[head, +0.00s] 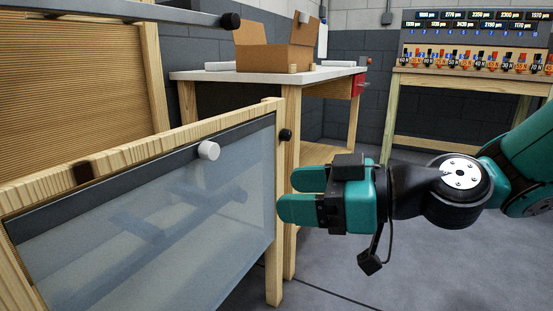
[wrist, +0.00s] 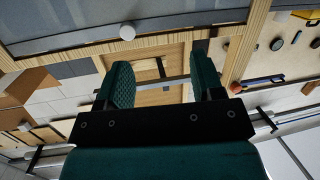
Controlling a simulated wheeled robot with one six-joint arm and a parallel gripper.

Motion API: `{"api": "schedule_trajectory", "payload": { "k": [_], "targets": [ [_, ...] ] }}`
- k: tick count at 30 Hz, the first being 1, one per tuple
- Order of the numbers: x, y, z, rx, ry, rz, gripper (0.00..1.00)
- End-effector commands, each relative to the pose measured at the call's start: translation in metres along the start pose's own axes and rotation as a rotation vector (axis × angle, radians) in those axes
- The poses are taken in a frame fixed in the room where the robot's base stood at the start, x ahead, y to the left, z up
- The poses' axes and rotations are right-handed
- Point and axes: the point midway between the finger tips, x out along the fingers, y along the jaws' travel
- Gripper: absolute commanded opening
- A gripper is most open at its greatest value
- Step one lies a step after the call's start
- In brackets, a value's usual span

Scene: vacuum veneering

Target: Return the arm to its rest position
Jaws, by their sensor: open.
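My gripper (head: 298,194) is open, with its two teal fingers apart and nothing between them. In the head view it points left and is held above the floor, just right of the wooden frame's near corner post. In the wrist view the open fingers (wrist: 160,85) show at the centre, with a wooden surface and a pale bar visible beyond the gap. My teal arm reaches in from the right in the head view.
A wooden frame with a translucent panel (head: 160,220) and a white knob (head: 208,150) stands at left. Behind is a workbench (head: 215,75) with an open cardboard box (head: 272,50). The floor (head: 430,265) below my arm is clear.

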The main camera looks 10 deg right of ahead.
Motion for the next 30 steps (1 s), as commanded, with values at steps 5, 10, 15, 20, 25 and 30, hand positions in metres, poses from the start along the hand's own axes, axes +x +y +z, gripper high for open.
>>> {"api": "schedule_trajectory", "payload": {
  "k": [5, 10, 15, 20, 25, 30],
  "targets": [
    [-0.025, -0.064, 0.012, 0.215, -0.443, -0.182, 0.61],
    [-0.077, -0.086, 0.027, 0.464, -0.849, -0.073, 0.61],
    [-0.126, -0.090, 0.010, 0.664, -1.088, 0.123, 0.61],
    [-0.133, -0.085, -0.035, 0.664, -1.085, 0.118, 0.61],
    [-0.143, -0.080, -0.092, 0.664, -1.084, 0.116, 0.61],
    [-0.154, -0.074, -0.157, 0.663, -1.084, 0.116, 0.61]
  ]
}}
